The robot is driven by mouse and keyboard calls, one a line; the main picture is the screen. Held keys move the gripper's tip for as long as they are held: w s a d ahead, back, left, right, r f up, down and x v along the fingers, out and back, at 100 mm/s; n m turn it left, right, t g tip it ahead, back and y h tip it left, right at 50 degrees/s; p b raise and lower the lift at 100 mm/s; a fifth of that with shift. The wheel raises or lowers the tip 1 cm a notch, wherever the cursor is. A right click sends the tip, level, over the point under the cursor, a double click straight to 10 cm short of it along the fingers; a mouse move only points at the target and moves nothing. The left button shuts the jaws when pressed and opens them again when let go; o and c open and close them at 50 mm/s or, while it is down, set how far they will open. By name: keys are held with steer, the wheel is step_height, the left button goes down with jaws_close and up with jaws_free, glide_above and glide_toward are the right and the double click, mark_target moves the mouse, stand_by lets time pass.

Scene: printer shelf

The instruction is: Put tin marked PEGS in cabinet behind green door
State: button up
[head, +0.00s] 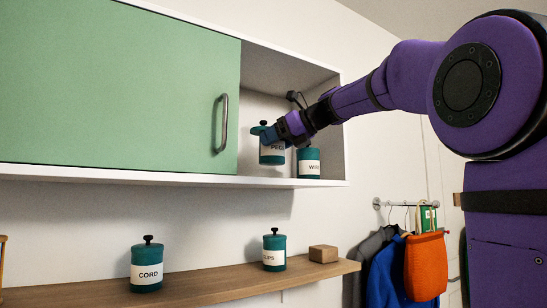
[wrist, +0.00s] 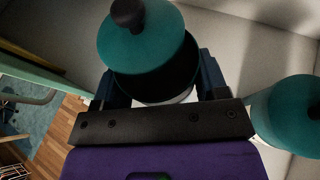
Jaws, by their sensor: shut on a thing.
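The tin marked PEGS (head: 272,154), teal with a white label, is in the open right part of the cabinet (head: 335,183). My gripper (head: 283,135) is shut on it near its top and holds it with its base seemingly above the cabinet floor. In the wrist view the tin (wrist: 160,85) is between the fingers; its lid (wrist: 140,40) sits askew, with a dark gap showing below it. The green door (head: 120,90) covers the cabinet's left part and has a grey upright handle (head: 222,123). The label is partly hidden by my gripper.
A teal tin, its label partly hidden, perhaps WIRE (head: 308,164), stands just right of the held tin. The wooden shelf (head: 200,290) below bears a CORD tin (head: 147,268), another tin (head: 274,251) and a brown block (head: 323,254). Clothes (head: 385,270) hang at right.

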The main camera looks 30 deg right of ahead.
mark_target(276, 154)
steer(key=shift+w+d+f, duration=0.1)
steer(key=shift+w+d, duration=0.15)
steer(key=shift+w, duration=0.3)
steer(key=shift+w+d+f, duration=0.1)
steer(key=shift+w+d, duration=0.1)
steer(key=shift+w, duration=0.35)
steer(key=shift+f, duration=1.65)
steer(key=shift+f, duration=0.1)
steer(key=o, duration=1.1)
steer(key=shift+s+d+r, duration=0.1)
steer(key=shift+s+r, duration=0.15)
steer(key=v, duration=1.1)
steer(key=shift+s+d, duration=0.15)
steer(key=shift+s, duration=0.05)
